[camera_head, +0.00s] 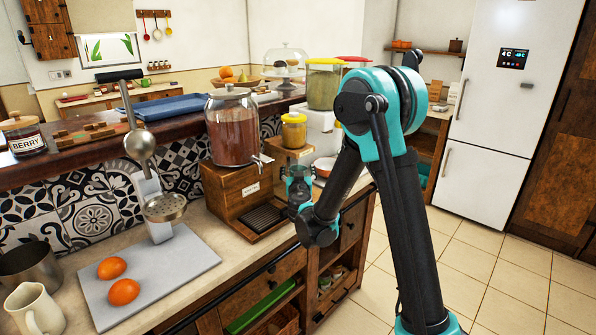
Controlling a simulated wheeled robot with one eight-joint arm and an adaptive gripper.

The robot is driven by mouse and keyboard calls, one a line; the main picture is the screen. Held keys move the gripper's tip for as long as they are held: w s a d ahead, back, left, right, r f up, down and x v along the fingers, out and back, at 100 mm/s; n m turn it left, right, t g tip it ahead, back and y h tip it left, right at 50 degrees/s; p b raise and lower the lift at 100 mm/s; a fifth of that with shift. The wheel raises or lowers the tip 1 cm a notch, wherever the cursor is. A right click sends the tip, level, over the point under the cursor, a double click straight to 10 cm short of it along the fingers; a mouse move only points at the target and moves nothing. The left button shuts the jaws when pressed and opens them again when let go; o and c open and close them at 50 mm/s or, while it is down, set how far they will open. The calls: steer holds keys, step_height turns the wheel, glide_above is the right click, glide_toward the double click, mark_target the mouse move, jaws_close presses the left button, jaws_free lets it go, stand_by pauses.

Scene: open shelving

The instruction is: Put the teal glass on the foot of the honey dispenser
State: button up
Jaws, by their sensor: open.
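The honey dispenser (233,135) is a lidded glass jar of dark amber-brown liquid with a metal tap, on a wooden stand at the counter's back edge. Its wooden foot (238,222) juts forward below the tap, with a dark slatted drip tray (265,216) that looks empty. My gripper (298,174) shows small, teal and dark, just right of the foot, beyond my black wrist. Its fingers are hard to make out; it is open. I cannot pick out the teal glass as a separate thing; it may be hidden by my arm.
A grey board (185,262) with two orange fruits, a white jug (36,308) and a metal pot (30,268) stand at left. A yellow-lidded jar (293,131) stands behind my gripper. Tiled floor is clear at right.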

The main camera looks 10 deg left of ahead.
steer(key=s+d, duration=0.2)
steer(key=s, duration=1)
steer(key=s+d+f+m+g+h, duration=0.1)
steer(key=s+d+f+g+h, duration=0.15)
steer(key=d, duration=0.65)
steer(key=s+d+f+m+g+h, duration=0.1)
steer(key=s+d+f+g+h, duration=0.15)
steer(key=d, duration=0.55)
steer(key=s+d+f+m+g+h, duration=0.1)
steer(key=s+d+f+g, duration=0.15)
steer(key=d, duration=0.65)
steer(key=s+f+g+y, duration=0.2)
steer(key=s+f+g, duration=0.1)
steer(key=s, duration=0.6)
steer(key=s+d+f+n+g+y, duration=0.1)
steer(key=s+f+g, duration=0.2)
steer(key=s, duration=0.6)
steer(key=shift+s+f+n+y, duration=0.15)
steer(key=shift+f+n+y, duration=0.15)
steer(key=shift+f+y, duration=0.1)
steer(key=shift+c, duration=0.5)
